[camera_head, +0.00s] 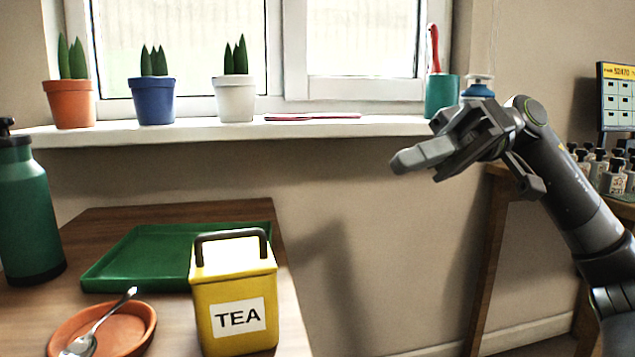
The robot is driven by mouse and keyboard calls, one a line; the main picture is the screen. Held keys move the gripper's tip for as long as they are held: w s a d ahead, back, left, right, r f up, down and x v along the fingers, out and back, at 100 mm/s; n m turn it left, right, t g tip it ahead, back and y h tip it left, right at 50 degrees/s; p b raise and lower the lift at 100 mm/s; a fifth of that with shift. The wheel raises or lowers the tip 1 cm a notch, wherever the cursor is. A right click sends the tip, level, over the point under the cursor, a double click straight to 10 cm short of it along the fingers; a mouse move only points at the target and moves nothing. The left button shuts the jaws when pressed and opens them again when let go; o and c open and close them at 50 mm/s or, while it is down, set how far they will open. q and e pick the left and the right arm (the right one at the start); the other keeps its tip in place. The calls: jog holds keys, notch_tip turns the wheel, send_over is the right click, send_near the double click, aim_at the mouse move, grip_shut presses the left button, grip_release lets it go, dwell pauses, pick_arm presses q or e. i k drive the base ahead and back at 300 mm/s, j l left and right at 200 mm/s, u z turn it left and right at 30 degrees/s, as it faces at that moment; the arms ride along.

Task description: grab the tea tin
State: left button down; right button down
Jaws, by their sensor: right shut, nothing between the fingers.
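The tea tin (236,287) is a yellow box with a white TEA label and a dark handle arched over its lid. It stands upright at the front right of the wooden table, in front of the green tray. My right gripper (400,163) is shut and empty. It is in the air in front of the wall below the window sill, up and to the right of the tin and apart from it. My left gripper is not in view.
A green tray (118,262) lies behind the tin. A terracotta saucer (135,330) with a spoon (100,322) is left of it, and a green bottle (27,215) stands at the far left. Potted plants line the sill (330,127). The space right of the table is open.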

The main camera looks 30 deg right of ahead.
aim_at(239, 316)
jog(key=k, duration=1)
